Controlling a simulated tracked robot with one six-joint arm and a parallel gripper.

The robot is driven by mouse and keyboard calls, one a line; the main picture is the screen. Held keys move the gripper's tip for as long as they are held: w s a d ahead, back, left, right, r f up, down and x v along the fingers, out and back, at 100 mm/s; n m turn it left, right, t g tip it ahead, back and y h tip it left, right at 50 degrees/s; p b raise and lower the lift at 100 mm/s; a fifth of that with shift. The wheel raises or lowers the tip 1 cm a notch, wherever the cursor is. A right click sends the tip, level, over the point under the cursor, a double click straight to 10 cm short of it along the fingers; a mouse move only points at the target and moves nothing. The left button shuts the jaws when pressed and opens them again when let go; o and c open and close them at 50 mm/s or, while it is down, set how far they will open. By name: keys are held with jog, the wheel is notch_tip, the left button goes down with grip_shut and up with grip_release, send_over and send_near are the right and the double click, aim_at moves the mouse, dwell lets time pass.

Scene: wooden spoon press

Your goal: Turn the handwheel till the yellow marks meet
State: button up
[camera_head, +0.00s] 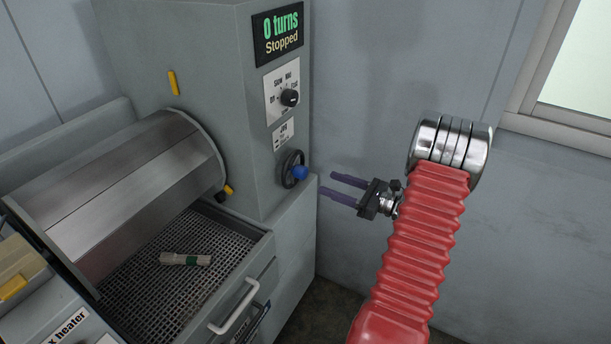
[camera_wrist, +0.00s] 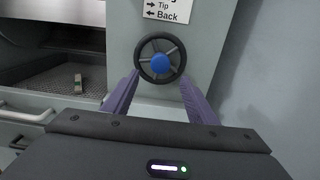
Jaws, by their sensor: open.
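The handwheel (camera_head: 292,169) is a small dark wheel with a blue knob (camera_head: 300,173) on the front of the grey machine. It also shows in the wrist view (camera_wrist: 160,60), just beyond my fingers. One yellow mark (camera_head: 173,82) is on the machine's side wall. Another yellow mark (camera_head: 228,190) is at the lower edge of the metal drum (camera_head: 140,175). The two marks stand well apart. My gripper (camera_head: 340,186) is open and empty, with purple fingers pointing left at the wheel, apart from it. It also shows in the wrist view (camera_wrist: 160,98).
A display (camera_head: 278,30) reads "0 turns Stopped". A dial (camera_head: 289,97) sits below it. A mesh tray (camera_head: 150,280) holds a pale piece with a green band (camera_head: 190,259). A wall stands behind my arm.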

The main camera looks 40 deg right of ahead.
aim_at(306, 175)
jog(key=x, duration=1)
jog(key=shift+c, duration=0.4)
jog(key=c, duration=1)
jog(key=shift+o, duration=0.2)
